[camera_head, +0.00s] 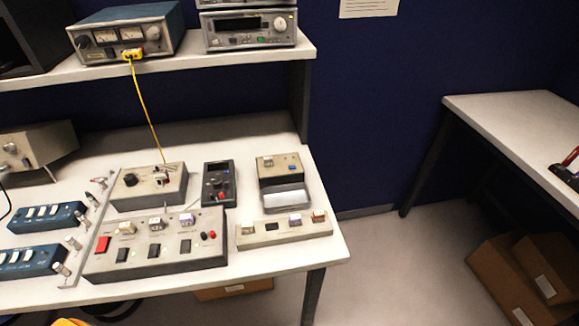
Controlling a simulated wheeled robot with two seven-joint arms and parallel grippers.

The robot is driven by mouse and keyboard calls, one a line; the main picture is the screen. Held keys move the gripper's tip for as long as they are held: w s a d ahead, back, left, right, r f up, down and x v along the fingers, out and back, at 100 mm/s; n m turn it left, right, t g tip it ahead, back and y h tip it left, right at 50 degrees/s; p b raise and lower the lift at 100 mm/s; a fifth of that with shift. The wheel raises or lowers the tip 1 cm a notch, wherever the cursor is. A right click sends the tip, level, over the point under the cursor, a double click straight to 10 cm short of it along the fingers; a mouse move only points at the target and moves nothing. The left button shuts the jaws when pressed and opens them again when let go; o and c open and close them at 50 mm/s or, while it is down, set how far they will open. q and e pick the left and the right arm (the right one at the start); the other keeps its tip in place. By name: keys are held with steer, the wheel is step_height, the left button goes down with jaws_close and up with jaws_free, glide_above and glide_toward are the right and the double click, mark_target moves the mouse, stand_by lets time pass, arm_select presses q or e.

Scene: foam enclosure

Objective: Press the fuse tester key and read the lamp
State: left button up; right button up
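No fuse tester can be told for sure by its label. A small beige unit (280,170) at the right of the bench has a blue key-like part (292,167) and a light tray at its front. A beige strip (262,237) at the right holds several small coloured pieces. No lit lamp can be made out. Neither gripper shows; an orange bit at the bottom left edge is too cropped to identify.
A beige box (148,188) and a dark handheld meter (219,184) stand behind the panel. Blue units (35,217) are at the left. A yellow cable (146,105) hangs from the shelf (230,57). Another table (510,125) and cardboard boxes (520,282) are at the right.

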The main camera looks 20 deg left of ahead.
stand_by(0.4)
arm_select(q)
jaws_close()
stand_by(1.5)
